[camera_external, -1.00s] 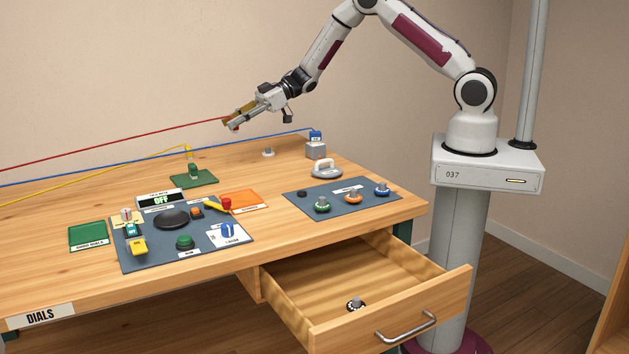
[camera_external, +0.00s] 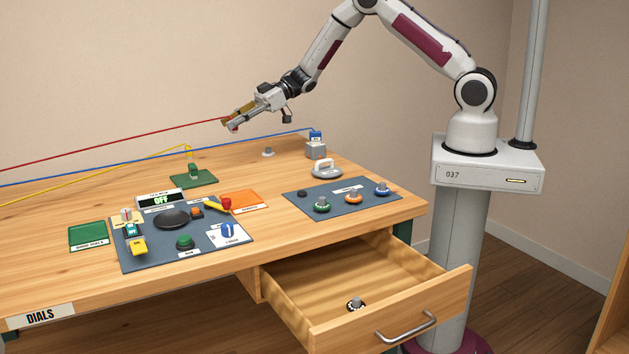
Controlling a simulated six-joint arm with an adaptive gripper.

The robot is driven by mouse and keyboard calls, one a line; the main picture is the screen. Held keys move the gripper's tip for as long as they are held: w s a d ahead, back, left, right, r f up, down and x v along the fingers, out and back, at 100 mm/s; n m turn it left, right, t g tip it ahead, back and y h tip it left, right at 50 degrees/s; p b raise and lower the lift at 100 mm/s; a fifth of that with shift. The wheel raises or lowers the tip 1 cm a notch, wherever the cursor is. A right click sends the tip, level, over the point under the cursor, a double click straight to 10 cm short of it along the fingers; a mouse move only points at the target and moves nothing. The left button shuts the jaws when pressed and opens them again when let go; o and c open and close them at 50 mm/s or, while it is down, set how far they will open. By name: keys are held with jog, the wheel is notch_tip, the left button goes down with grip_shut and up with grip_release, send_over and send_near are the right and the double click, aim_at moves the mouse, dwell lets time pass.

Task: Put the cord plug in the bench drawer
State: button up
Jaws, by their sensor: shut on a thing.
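My gripper (camera_external: 231,122) is high above the back of the bench, to the left of my arm. It is shut on a small red plug (camera_external: 233,127) at the end of the red cord (camera_external: 120,142), which runs off to the left edge. The fingers hide most of the plug. The bench drawer (camera_external: 436,305) is pulled open at the front right, below and far from my gripper. A black and silver dial (camera_external: 355,304) lies inside it, and most of its floor is bare.
A blue cord (camera_external: 130,168) runs to a blue plug on a grey block (camera_external: 316,149). A yellow cord (camera_external: 110,173) ends above a green pad (camera_external: 194,179).

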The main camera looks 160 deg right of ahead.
jog(key=w+a+n+t+y, duration=0.15)
jog(key=w+a, duration=0.25)
jog(key=w, duration=0.6)
jog(key=w+a+f+n+t+y, duration=0.15)
jog(key=w+a, duration=0.25)
jog(key=w, duration=0.6)
jog(key=w+a+n+y, duration=0.2)
jog(key=w+a, duration=0.2)
jog(key=w, duration=0.6)
jog(key=w+a+n+y, duration=0.2)
jog(key=w+a, duration=2.1)
jog(key=a, duration=0.1)
jog(key=w+a+f+m+h, duration=0.2)
jog(key=a+f, duration=0.1)
jog(key=a, duration=0.9)
jog(key=w+a+f+m+h, duration=0.1)
jog(key=a+f, duration=0.2)
jog(key=a, duration=1)
jog(key=s+d+f+m+g+h, duration=0.1)
jog(key=s+d+m+g+h, duration=0.2)
jog(key=s, duration=0.7)
jog(key=s+d+f+m+g+h, duration=0.1)
jog(key=s+d+m+g+h, duration=0.3)
jog(key=s, duration=0.7)
jog(key=shift+d+f+m+g, duration=0.3)
jog(key=shift+d+m, duration=0.5)
jog(key=shift+m, duration=0.1)
